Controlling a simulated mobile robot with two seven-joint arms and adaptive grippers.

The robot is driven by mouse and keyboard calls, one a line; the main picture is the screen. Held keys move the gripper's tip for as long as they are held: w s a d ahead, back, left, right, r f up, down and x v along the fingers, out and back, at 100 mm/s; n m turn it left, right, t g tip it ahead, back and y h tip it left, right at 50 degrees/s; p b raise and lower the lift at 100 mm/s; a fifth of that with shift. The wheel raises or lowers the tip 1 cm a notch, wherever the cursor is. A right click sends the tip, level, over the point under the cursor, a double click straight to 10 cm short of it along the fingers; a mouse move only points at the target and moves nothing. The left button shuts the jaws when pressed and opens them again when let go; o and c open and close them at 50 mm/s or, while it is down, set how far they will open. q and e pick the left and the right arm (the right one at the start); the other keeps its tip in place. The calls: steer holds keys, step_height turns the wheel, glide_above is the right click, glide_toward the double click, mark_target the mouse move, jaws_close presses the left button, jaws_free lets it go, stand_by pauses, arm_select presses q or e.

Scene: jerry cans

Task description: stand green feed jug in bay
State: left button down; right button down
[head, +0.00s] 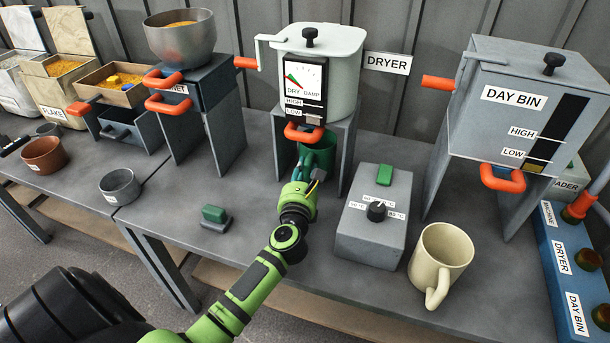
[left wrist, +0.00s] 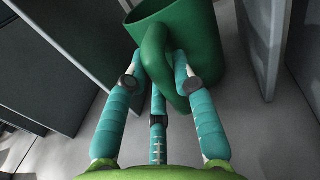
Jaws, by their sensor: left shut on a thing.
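The green feed jug (head: 319,152) stands upright on the table under the dryer (head: 325,55), between the grey legs of its stand. The jug fills the top middle of the left wrist view (left wrist: 195,35), with its handle (left wrist: 155,60) towards me. My left gripper (head: 302,185) is shut on the jug's handle, and its teal fingers (left wrist: 158,75) lie on both sides of it. The bay (head: 568,245) is a blue rack at the right edge with several round holes and labels reading DRYER and DAY BIN. My right gripper is not in view.
A grey control box (head: 372,222) with a knob and a cream jug (head: 441,262) stand right of my left arm. A small green-topped block (head: 214,215) lies to the left. The day bin (head: 525,115) stands on legs at the right.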

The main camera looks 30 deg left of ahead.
arm_select(q)
steer(key=shift+f, duration=0.15)
steer(key=c, duration=1)
jaws_free()
